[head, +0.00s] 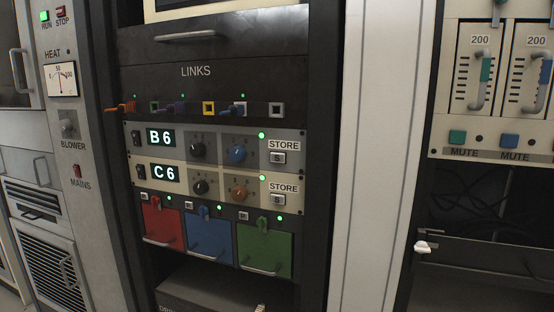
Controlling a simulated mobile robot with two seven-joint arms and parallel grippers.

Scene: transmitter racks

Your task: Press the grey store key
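The grey panel (214,136) is the upper of two stacked panels in the middle rack. It has a display (160,137) reading B 6, a black knob (198,149), a blue knob (238,154) and a lit green lamp. Its store key (278,158) is a small light key marked S under the STORE label at the right end. The cream panel just below has a display (165,173) reading C 6, a brown knob (239,193) and its own store key (277,200). Neither gripper shows in the head view.
Above is a LINKS row with coloured sockets and plugs (173,107). Below are red (161,224), blue (206,236) and green (262,250) handled modules. A fader rack (506,70) stands right, a blower and heat panel (68,125) left. Nothing blocks the panels' front.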

